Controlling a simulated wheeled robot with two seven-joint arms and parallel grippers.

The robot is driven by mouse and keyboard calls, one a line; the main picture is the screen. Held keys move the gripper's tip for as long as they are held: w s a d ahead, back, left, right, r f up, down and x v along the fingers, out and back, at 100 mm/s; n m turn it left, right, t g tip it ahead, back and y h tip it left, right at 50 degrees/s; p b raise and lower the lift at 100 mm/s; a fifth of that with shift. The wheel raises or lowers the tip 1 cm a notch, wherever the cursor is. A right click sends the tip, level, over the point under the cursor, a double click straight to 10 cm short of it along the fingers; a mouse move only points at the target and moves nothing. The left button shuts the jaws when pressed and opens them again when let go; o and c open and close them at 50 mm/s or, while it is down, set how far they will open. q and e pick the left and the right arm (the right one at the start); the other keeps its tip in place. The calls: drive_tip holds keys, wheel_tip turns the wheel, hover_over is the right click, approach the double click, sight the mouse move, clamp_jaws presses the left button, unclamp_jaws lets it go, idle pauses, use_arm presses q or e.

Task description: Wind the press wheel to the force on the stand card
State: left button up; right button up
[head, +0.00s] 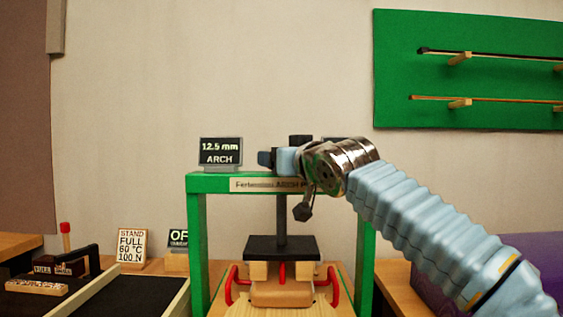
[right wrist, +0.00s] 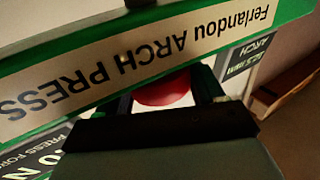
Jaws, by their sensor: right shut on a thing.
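The green arch press (head: 197,240) stands in the middle of the head view. Its dark screw (head: 281,220) runs down to a black plate (head: 282,247) above a wooden piece. My right gripper (head: 272,159) is at the top beam, shut on a red knob (right wrist: 165,91) that shows between its fingers in the right wrist view. The rest of the wheel is mostly hidden by my gripper. My left gripper is out of view.
A display (head: 220,153) on the beam reads 12.5 mm ARCH. A dark tray (head: 60,300) and a small sign (head: 178,240) partly reading OF are at the left. Red clamps (head: 331,288) flank the wooden piece. A green bow rack (head: 480,100) hangs at right.

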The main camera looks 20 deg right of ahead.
drive_tip(key=shift+a+f+m+h+b, duration=0.15)
drive_tip(key=shift+m+h+b, duration=0.5)
drive_tip(key=shift+h, duration=0.45)
drive_tip(key=m+h+b, duration=0.1)
drive_tip(key=m+h, duration=0.1)
drive_tip(key=shift+h, duration=0.4)
drive_tip(key=shift+m+h, duration=0.45)
drive_tip(key=shift+h, duration=0.35)
drive_tip(key=m+h, duration=0.1)
drive_tip(key=h, duration=0.1)
drive_tip(key=shift+r+m+g+h, duration=0.2)
drive_tip(key=shift+m+g+h, duration=0.2)
drive_tip(key=m+g+h+p, duration=0.1)
drive_tip(key=h, duration=0.1)
drive_tip(key=shift+r+m+h, duration=0.1)
drive_tip(key=shift+m+h, duration=0.2)
drive_tip(key=shift+m, duration=0.1)
drive_tip(key=shift+m+g+h+p, duration=0.8)
drive_tip(key=shift+h, duration=0.2)
drive_tip(key=m+g+h+p, duration=0.2)
drive_tip(key=shift+h, duration=0.3)
drive_tip(key=shift+m+g+h+p, duration=0.4)
drive_tip(key=shift+m+g+p, duration=0.15)
drive_tip(key=shift+g, duration=0.15)
